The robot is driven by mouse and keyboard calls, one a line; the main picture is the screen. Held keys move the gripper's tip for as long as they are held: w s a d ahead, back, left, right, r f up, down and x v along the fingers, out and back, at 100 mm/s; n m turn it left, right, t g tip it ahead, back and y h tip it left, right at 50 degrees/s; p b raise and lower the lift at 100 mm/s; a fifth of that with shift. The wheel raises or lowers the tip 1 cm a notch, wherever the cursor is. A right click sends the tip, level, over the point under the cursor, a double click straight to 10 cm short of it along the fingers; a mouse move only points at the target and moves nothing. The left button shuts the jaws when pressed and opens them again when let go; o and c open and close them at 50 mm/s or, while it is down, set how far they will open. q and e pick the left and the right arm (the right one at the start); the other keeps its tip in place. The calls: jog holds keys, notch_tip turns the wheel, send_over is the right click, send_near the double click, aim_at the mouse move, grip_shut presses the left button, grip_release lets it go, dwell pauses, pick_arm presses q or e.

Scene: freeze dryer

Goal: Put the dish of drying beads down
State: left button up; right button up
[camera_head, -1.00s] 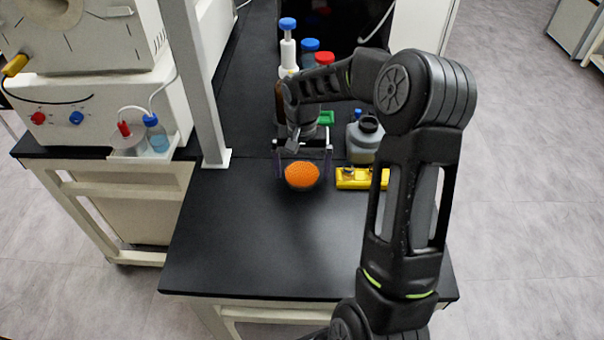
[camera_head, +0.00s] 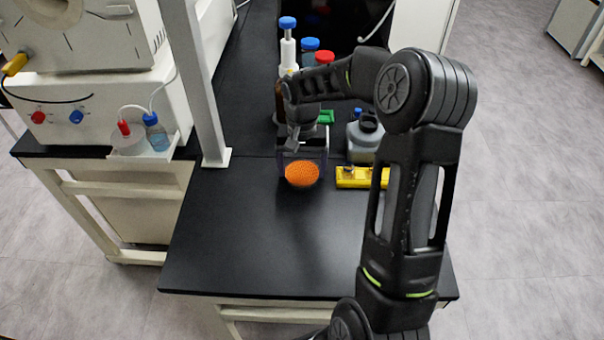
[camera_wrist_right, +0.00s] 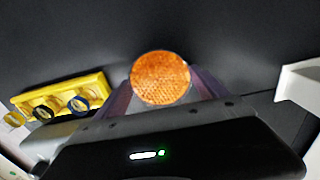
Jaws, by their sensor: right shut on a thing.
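The dish of drying beads (camera_head: 302,174) is a small round clear dish full of orange beads. It sits between the two fingers of my right gripper (camera_head: 302,167), which is shut on it. The dish is over the black bench top, near its middle; I cannot tell whether its base touches the surface. In the right wrist view the dish (camera_wrist_right: 160,78) shows between the purple-tinted fingers of the gripper (camera_wrist_right: 160,92), with dark bench around it. My left gripper is not in view.
A yellow rack (camera_head: 362,178) lies just right of the dish, with a grey bottle (camera_head: 364,140) behind it. Several bottles with blue and red caps stand behind the gripper. A pale post (camera_head: 203,90) rises at the left. The front of the bench (camera_head: 260,240) is clear.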

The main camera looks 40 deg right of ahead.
aim_at(302, 171)
jog(key=c, duration=0.6)
notch_tip(302, 171, up, 10)
jog(key=shift+b, duration=0.35)
dwell(0.4)
